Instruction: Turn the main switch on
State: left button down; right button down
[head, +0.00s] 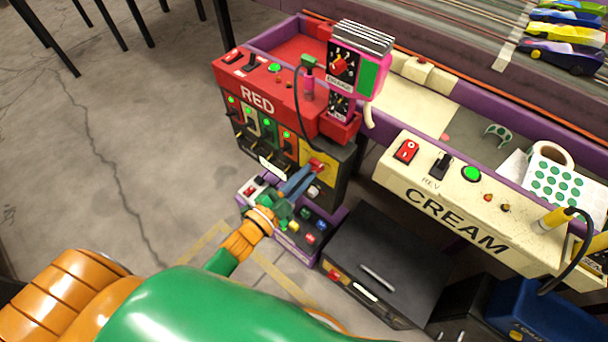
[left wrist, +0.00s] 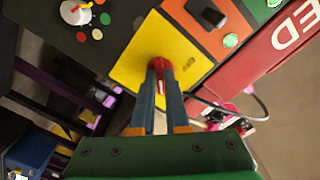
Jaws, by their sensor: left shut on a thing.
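The main switch is a red knob (head: 317,164) on a yellow plate (head: 318,153) at the right part of the black panel under the red station. In the left wrist view the red knob (left wrist: 159,63) sits between the fingertips, in front of the yellow plate (left wrist: 172,48). My left gripper (head: 312,170) reaches up from below, and its blue fingers are shut on the knob. The fingers hide part of the knob, so I cannot tell its exact turn position. My right gripper is not in view.
Green lamps (left wrist: 230,40) glow on the panel beside the plate. A purple box of coloured buttons (head: 304,240) sits just under my left gripper. A black case (head: 385,262) stands to its right. The cream station (head: 470,200) is further right. Open floor lies left.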

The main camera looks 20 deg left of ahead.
pick_arm(q)
jog(key=c, duration=0.9)
grip_release()
jog(key=v, duration=0.7)
jog(key=shift+p, duration=0.4)
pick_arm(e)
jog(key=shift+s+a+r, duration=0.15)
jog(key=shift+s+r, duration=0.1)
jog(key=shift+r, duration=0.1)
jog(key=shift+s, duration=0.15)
